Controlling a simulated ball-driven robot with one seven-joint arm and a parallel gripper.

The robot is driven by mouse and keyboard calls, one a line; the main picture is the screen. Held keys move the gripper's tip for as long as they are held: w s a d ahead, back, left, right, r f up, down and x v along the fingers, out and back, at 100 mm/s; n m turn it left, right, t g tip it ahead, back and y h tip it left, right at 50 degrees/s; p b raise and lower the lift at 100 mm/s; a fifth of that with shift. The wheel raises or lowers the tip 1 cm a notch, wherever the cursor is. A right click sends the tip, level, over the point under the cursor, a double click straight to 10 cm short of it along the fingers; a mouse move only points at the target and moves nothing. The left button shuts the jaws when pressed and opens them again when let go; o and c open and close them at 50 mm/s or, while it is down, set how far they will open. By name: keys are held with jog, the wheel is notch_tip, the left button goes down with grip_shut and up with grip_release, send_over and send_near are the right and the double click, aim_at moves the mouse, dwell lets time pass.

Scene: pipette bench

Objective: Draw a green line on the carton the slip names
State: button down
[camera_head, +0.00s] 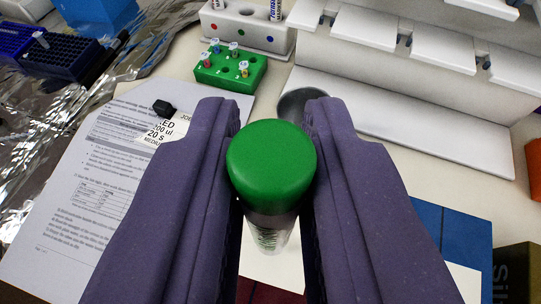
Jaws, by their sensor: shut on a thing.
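My gripper (270,125) has purple fingers shut on a green-capped marker (270,160). The marker stands upright between the fingers, its cap toward the camera and its pale, printed body partly seen below. A small white slip (158,130) lies on a printed sheet at the left, partly hidden by the left finger.
A white holder with coloured dots (245,32) stands at the back. A green rack (228,72) with several small tubes is before it. A white stepped stand (400,110) fills the upper right. A blue panel (462,240), printed sheet (75,195) and crumpled foil (150,60) lie around.

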jog(key=shift+r+p, duration=1.4)
jog(key=shift+r, duration=1.15)
